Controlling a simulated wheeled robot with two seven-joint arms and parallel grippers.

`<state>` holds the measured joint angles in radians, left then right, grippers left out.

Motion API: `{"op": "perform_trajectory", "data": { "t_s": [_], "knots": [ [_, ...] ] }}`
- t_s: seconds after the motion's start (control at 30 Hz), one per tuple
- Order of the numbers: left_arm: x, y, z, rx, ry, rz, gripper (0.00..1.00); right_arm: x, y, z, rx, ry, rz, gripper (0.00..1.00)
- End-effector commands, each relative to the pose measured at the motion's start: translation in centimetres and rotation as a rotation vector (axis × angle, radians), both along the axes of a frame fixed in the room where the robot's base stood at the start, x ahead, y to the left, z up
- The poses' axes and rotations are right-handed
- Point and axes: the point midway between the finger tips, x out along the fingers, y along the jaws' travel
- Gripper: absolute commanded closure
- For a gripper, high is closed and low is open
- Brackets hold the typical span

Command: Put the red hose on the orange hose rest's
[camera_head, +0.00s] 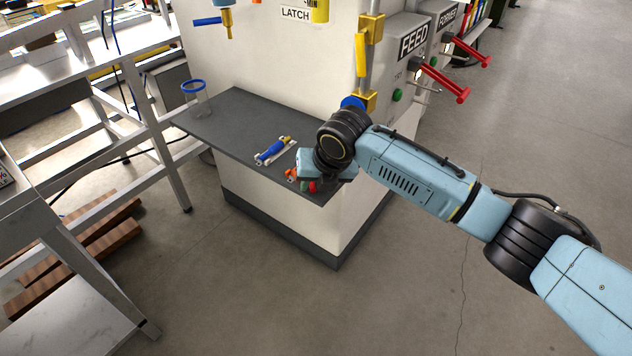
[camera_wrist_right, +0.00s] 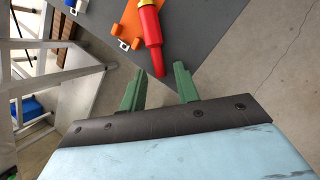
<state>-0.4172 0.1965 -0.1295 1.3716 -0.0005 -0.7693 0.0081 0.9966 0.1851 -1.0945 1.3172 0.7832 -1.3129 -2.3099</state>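The red hose (camera_wrist_right: 150,28), with a yellow end, lies at the dark shelf's edge in the right wrist view. Its red tip points toward my right gripper. The orange hose rest (camera_wrist_right: 128,27), with white fittings, is just left of the hose; I cannot tell whether they touch. In the head view, my right gripper (camera_head: 308,185) is over the shelf's front corner and hides most of the hose and orange rest (camera_head: 291,174). My left gripper is out of view.
A blue hose (camera_head: 271,150) with a yellow end lies behind on the dark shelf (camera_head: 225,120). A blue-rimmed clear cup (camera_head: 194,97) stands at its left. The white machine with red FEED levers (camera_head: 445,83) rises behind. Floor at the right is clear.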

Motion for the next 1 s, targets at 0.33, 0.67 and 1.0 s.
{"op": "perform_trajectory", "data": {
  "t_s": [0.33, 0.67, 1.0],
  "knots": [
    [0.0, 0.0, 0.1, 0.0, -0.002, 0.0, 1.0, 0.0, -0.1, 0.2, 0.0, -0.001, 0.0, 0.66],
    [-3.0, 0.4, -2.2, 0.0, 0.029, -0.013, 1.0, -1.5, -1.1, 4.5, 0.001, -0.003, 0.001, 0.66],
    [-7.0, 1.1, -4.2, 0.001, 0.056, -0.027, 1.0, -3.6, -2.5, 9.7, 0.001, -0.002, -0.001, 0.66]
  ]
}}
